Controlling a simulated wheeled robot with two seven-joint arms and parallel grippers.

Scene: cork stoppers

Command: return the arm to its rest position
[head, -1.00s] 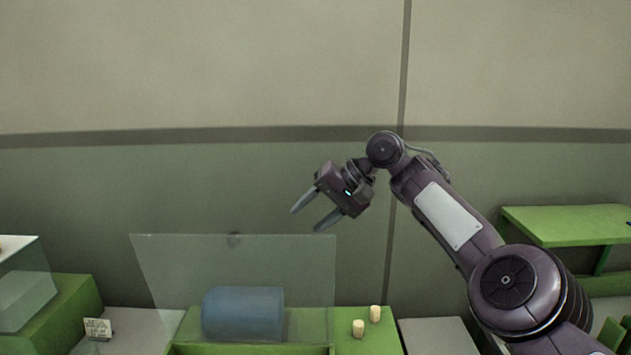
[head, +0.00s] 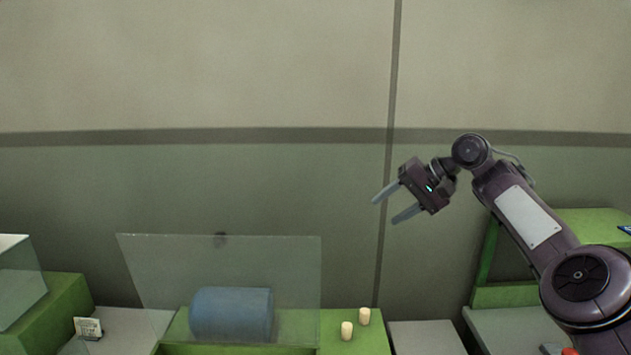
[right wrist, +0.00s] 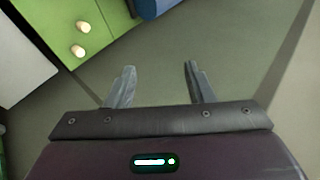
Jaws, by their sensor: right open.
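My right gripper (head: 397,207) is open and empty, held up in front of the wall, above and to the right of the two corks. In the right wrist view its two fingers (right wrist: 160,85) stand apart with only floor between them. One cork (head: 347,331) and a second cork (head: 364,316) stand upright on the green surface (head: 335,347). The corks also show at the upper left of the right wrist view (right wrist: 78,51). My left gripper is not in view.
A blue cylinder (head: 232,313) lies behind a tilted clear panel (head: 290,262) left of the corks. A small card (head: 88,328) stands at the lower left by a green block (head: 50,308). A green shelf (head: 590,222) is at the right, behind my arm. The wall area above is clear.

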